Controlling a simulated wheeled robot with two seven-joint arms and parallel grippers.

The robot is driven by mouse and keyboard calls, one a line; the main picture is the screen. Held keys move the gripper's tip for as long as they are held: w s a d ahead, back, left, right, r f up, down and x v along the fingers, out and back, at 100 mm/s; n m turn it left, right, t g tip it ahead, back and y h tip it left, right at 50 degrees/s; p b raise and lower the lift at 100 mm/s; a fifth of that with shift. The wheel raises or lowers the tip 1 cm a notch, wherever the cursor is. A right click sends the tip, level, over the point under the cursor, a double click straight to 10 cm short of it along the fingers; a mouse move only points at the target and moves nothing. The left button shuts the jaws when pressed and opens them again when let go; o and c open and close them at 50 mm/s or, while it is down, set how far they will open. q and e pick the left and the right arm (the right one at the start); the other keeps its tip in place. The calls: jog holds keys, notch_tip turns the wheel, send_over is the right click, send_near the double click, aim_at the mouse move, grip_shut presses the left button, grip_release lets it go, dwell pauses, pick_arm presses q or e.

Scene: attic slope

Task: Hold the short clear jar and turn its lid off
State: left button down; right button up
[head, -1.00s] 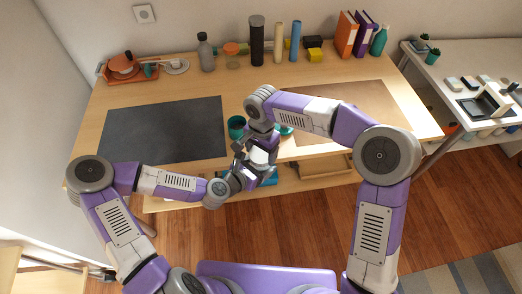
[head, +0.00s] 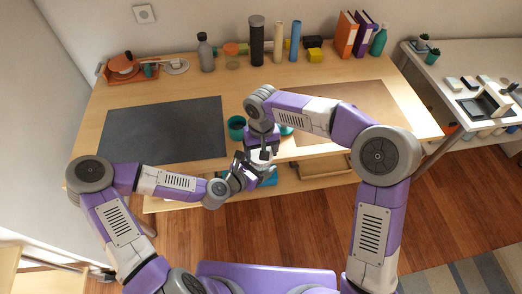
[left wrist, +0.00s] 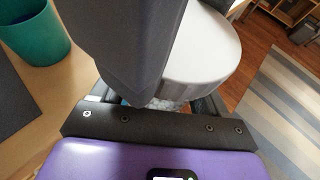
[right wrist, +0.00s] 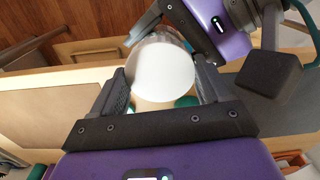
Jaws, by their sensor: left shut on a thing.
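The short clear jar (right wrist: 158,38) shows as a glassy rim behind its lid in the right wrist view; most of it is hidden. Its round white lid (right wrist: 163,74) sits over it, and also shows large in the left wrist view (left wrist: 207,52). My left gripper (head: 250,170) is shut on the jar below the lid, held in front of the table's front edge. My right gripper (right wrist: 160,82) has its fingers on either side of the lid, spread apart with the lid between them. One of its dark fingers hides part of the lid in the left wrist view.
A teal cup (head: 237,127) stands on the table (head: 240,90) close behind the grippers. A dark mat (head: 165,130) lies left and a brown mat (head: 350,110) right. Bottles, tubes and binders line the back. An open shelf lies under the front edge.

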jog(key=o, duration=0.4)
jog(key=shift+c, duration=0.2)
notch_tip(320, 180, up, 5)
jog(key=shift+s+a+f, duration=0.1)
jog(key=shift+f, duration=0.1)
jog(key=m, duration=0.1)
jog(key=r+m, duration=0.1)
jog(key=m, duration=0.1)
jog(key=r+m, duration=0.1)
jog(key=m, duration=0.3)
jog(key=r+m, duration=0.1)
jog(key=m, duration=0.1)
jog(key=shift+d+r+m, duration=0.15)
jog(key=shift+d+m, duration=0.05)
jog(key=shift+m, duration=0.4)
notch_tip(320, 180, down, 8)
jog(key=shift+r, duration=0.1)
